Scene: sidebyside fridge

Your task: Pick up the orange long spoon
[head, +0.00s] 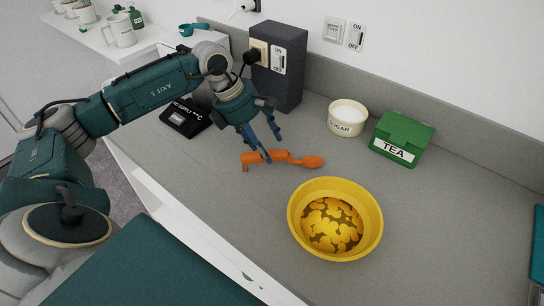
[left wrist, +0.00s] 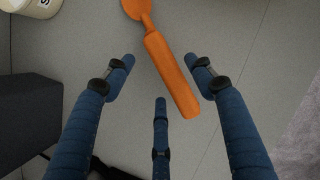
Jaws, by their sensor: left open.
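The orange long spoon (head: 283,159) lies on the grey counter behind the yellow bowl. Its bowl end points right and its handle left in the head view. In the left wrist view, the spoon's handle (left wrist: 172,77) runs between the spread blue fingers. My left gripper (head: 270,148) is open and empty just above the handle, and its fingers also show in the left wrist view (left wrist: 160,85). I cannot tell from these views how far above the spoon the fingertips are. My right gripper is not in view.
A yellow bowl (head: 374,218) with yellow pieces stands in front of the spoon. A sugar pot (head: 346,122) and a green tea box (head: 404,134) stand behind right. A dark grey block (head: 291,65) and a black scale (head: 186,118) stand near my left arm.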

